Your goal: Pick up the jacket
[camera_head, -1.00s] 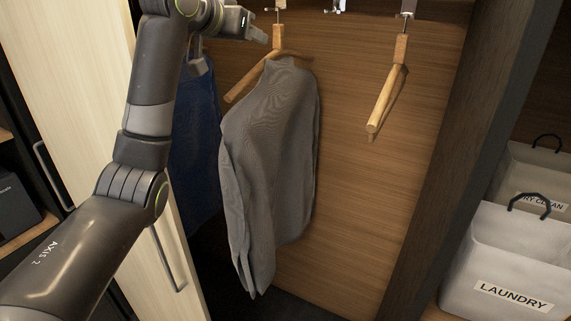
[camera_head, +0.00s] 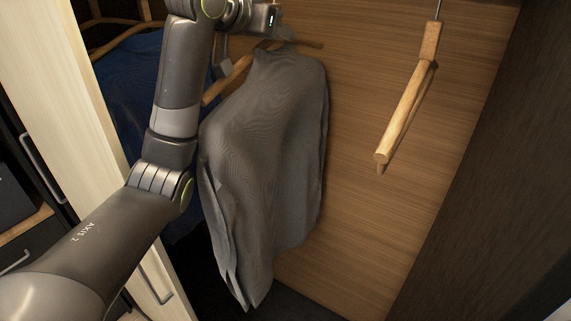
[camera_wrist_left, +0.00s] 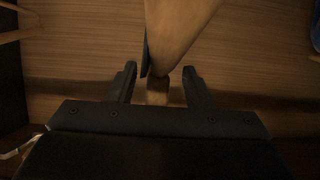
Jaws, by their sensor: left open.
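The grey jacket (camera_head: 270,150) hangs on a wooden hanger (camera_head: 228,82) in the closet, against the wood back panel. My left gripper (camera_head: 290,42) is at the top of this hanger, just above the jacket's collar. In the left wrist view, the open fingers (camera_wrist_left: 160,82) are on either side of a wooden part of the hanger (camera_wrist_left: 178,30), with gaps visible. The hanger's hook is hidden behind my gripper or out of the frame. My right gripper is not in view.
A blue garment (camera_head: 135,100) hangs to the left, partly behind my left arm. An empty wooden hanger (camera_head: 405,115) hangs to the right. A pale door (camera_head: 95,110) stands at the left and a dark side wall (camera_head: 470,210) at the right. Bare panel lies between jacket and empty hanger.

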